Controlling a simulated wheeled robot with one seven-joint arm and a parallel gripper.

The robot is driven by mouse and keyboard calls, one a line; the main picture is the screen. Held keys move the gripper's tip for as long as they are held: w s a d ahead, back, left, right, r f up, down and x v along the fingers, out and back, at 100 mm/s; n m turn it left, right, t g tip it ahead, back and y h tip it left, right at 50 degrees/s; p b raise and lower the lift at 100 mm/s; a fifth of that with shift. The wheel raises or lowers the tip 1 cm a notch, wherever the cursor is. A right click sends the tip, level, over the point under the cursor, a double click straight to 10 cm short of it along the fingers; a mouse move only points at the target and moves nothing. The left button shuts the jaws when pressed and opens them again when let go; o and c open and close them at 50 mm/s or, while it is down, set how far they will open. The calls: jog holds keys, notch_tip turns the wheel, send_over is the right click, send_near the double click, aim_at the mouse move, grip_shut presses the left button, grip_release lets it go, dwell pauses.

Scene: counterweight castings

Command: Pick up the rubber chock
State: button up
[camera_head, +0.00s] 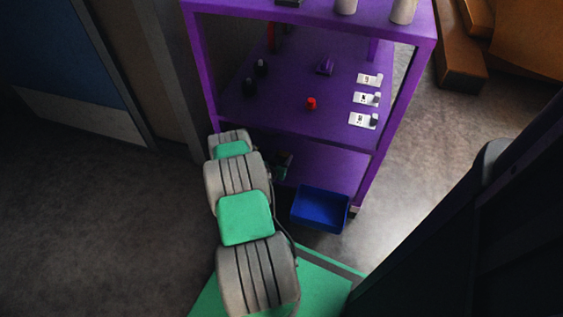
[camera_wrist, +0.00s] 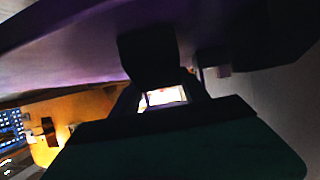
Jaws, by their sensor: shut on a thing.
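The rubber chock (camera_wrist: 148,58) appears as a dark block at the fingers in the wrist view. Its outline blends into the shadow, so its exact shape and tilt are unclear. My gripper (camera_wrist: 160,90) is shut on it, with a bright gap showing just below the block. In the head view my gripper (camera_head: 283,164) is small and dark, at the left side of the purple rack, by its lower shelf and below the middle shelf. The chock cannot be made out there.
The purple rack (camera_head: 290,134) carries small black, red and purple parts and white labelled pieces on its middle shelf. A blue bin (camera_head: 320,209) sits low at its front. Brown boxes (camera_head: 460,68) stand at the upper right. Grey floor at left is clear.

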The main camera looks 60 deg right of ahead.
jog(key=c, duration=0.4)
grip_shut()
jog(key=shift+r, duration=0.15)
